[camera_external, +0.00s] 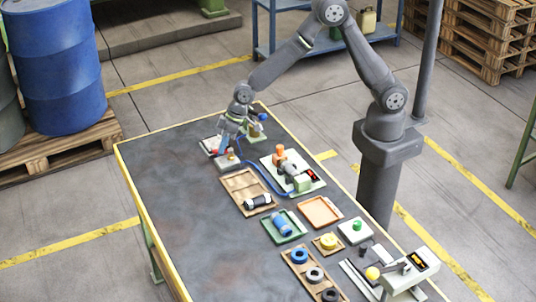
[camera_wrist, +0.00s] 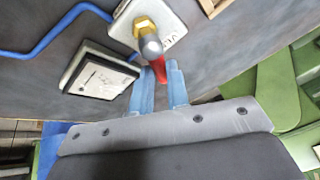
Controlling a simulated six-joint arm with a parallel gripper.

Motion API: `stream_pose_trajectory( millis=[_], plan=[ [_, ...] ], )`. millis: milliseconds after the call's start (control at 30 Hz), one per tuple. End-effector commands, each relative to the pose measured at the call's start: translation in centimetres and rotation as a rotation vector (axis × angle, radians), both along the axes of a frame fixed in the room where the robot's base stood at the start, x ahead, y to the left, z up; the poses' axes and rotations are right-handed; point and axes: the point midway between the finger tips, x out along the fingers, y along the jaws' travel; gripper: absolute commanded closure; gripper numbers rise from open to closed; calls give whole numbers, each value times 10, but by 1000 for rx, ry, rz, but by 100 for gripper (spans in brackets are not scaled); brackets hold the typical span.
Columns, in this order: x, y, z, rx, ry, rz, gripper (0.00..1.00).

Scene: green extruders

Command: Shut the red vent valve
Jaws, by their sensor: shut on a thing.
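The red vent valve has a red lever handle (camera_wrist: 160,70) on a grey body (camera_wrist: 151,46) with a brass fitting (camera_wrist: 145,26). It stands on a pale plate (camera_wrist: 174,28) with partly hidden lettering. My gripper (camera_wrist: 161,76) is shut on the red handle, with one blue finger on each side of it. The handle points from the valve body toward my wrist. In the external view the plate (camera_external: 229,167) is at the far end of the table, with my gripper (camera_external: 224,147) just behind it. The fingers partly hide the handle there.
A blue hose (camera_external: 262,176) runs from the plate to a white station (camera_external: 309,184) with an orange part. A flat pale block (camera_wrist: 102,75) sits close beside the valve. Wooden and green trays (camera_external: 291,235) lie nearer the camera. The table's left side is clear.

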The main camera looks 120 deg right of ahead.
Motion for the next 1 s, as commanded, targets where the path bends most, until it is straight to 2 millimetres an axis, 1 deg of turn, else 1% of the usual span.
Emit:
stream_pose_trajectory(
  millis=[1000],
  plan=[
    [-17,-8,-1,-2,4,-758,100]
  ],
)
